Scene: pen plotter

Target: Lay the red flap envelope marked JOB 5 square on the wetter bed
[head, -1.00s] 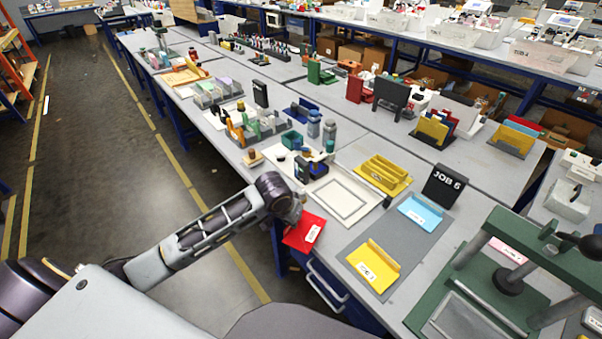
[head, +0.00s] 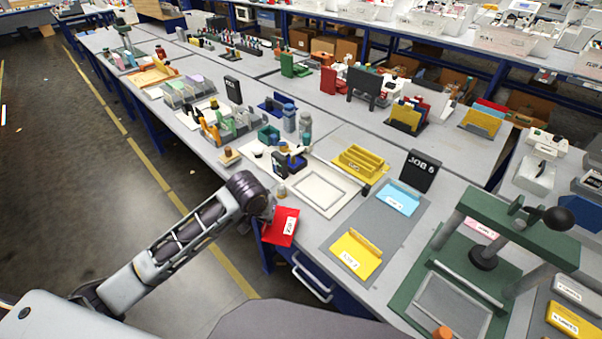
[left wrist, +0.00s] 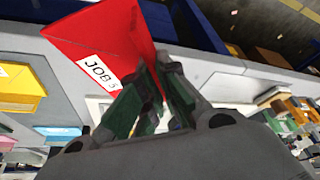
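The red flap envelope (head: 282,226) is in my left gripper (head: 268,208), off the front edge of the bench. In the left wrist view the envelope (left wrist: 105,35) carries a white label reading JOB 5. The fingers of my left gripper (left wrist: 152,100) are closed on its edge. A pale flat bed with a grey rectangular outline (head: 341,202), which looks like the wetter bed, lies on the bench just behind and right of the envelope. It is bare inside the outline. The envelope is apart from it. My right gripper is not in view.
A grey mat (head: 376,222) right of the bed holds a blue envelope (head: 398,197) and a yellow one (head: 355,256). A black JOB sign (head: 420,170) stands behind it. A yellow rack (head: 360,163) and bottles (head: 305,128) stand behind the bed. A green press (head: 455,290) stands at right.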

